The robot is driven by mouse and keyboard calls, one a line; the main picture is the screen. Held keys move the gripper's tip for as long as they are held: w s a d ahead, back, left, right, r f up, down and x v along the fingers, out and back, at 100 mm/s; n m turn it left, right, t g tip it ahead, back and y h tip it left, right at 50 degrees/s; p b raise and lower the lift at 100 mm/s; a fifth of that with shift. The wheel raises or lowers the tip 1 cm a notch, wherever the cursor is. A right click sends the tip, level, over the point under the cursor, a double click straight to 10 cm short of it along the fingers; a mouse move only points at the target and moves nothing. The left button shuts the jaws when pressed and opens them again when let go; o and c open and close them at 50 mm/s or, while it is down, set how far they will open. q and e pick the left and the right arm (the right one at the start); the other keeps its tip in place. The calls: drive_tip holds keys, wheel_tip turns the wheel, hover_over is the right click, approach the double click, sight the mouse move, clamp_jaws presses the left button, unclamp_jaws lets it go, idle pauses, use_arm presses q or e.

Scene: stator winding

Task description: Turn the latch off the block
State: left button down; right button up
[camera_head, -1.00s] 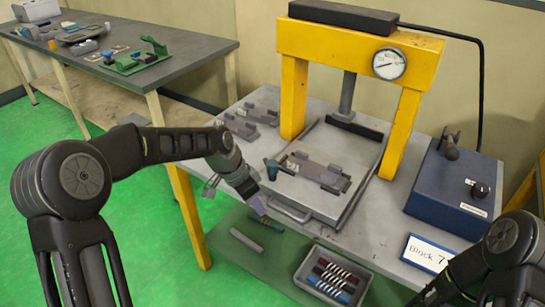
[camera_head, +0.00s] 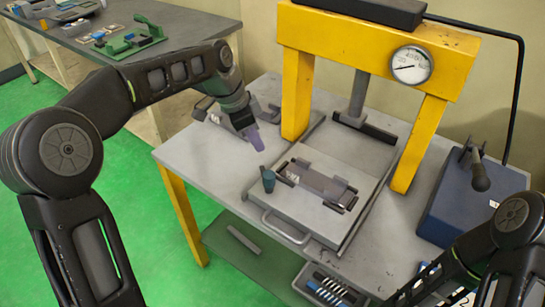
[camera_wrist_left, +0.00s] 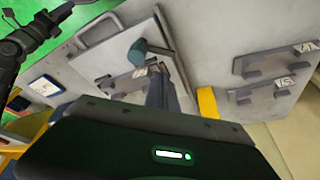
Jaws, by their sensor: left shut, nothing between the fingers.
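The grey block (camera_head: 322,182) lies on the pull-out plate of the yellow press, with small dark clamps at its right end. A latch with a teal knob (camera_head: 268,180) stands at its left end; the knob also shows in the left wrist view (camera_wrist_left: 137,50). Whether the latch lies over the block is too small to tell. My left gripper (camera_head: 256,142) is shut and empty, above the table to the left of the plate and apart from the latch. Its fingers (camera_wrist_left: 165,92) show in the left wrist view. My right arm shows at the lower right; its gripper is out of view.
The yellow press frame (camera_head: 298,95) and its ram stand over the plate's back. A plate handle (camera_head: 285,228) sticks out in front. Other bracketed fixtures (camera_wrist_left: 275,90) lie on the table near my left gripper. A blue box (camera_head: 465,205) stands at right.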

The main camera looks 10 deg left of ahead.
sight(266, 174)
use_arm(q)
drive_tip(key=p+x, duration=0.1)
drive_tip(key=x, duration=0.8)
drive_tip(key=shift+d+f, duration=0.2)
drive_tip(key=shift+f, duration=0.2)
